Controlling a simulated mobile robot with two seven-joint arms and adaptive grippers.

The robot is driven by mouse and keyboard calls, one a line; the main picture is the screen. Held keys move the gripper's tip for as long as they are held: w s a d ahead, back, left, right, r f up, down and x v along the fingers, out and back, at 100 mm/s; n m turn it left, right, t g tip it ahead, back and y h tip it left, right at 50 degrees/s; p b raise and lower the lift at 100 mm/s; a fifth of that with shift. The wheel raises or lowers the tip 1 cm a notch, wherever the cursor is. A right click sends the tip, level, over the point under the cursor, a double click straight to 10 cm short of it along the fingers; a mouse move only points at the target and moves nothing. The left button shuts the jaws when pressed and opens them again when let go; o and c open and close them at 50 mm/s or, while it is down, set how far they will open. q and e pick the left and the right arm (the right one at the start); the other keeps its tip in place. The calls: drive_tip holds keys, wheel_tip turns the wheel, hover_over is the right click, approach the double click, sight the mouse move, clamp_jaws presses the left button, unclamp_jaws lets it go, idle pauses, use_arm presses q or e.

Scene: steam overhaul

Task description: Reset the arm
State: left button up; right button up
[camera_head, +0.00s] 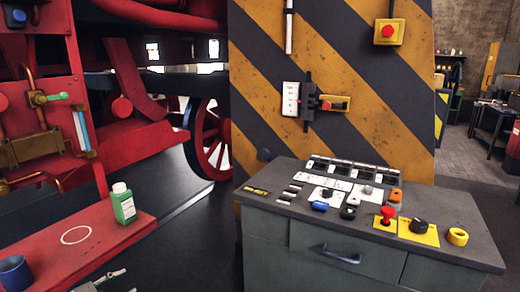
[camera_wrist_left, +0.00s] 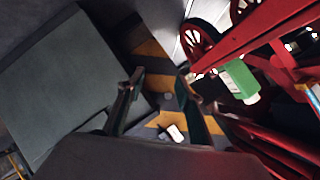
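My left gripper (camera_head: 112,280) shows only partly at the bottom edge of the head view, in front of the red bench. In the left wrist view my left gripper (camera_wrist_left: 161,74) has its two dark fingers spread apart with nothing between them. The green bottle with a white cap (camera_head: 123,204) stands upright on the red bench, apart from the gripper. It also shows in the left wrist view as a green bottle (camera_wrist_left: 238,79), to the right of the fingers. My right gripper is in neither view.
The red bench (camera_head: 125,236) also carries a blue cup (camera_head: 14,272) and a white ring mark. A grey control cabinet (camera_head: 300,240) with several buttons and knobs stands at right, before a yellow-black striped panel (camera_head: 340,60). Red locomotive parts (camera_head: 165,140) fill the left. Dark floor lies between.

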use_arm(q)
drive_tip(key=s+d+f+n+g, duration=0.1)
drive_tip(key=s+d+f+n, duration=0.2)
drive_tip(key=s+d+f, duration=0.6)
drive_tip(key=s+d+f+n+g+h, duration=0.1)
drive_tip(key=s+d+f+n, duration=0.3)
drive_tip(key=s+d+f, duration=0.5)
drive_tip(key=s+d, duration=0.5)
drive_tip(key=s, duration=0.1)
drive_tip(key=shift+s+f, duration=0.2)
drive_tip(key=shift+f, duration=0.05)
drive_tip(key=shift+d, duration=0.1)
drive_tip(key=shift+c, duration=1)
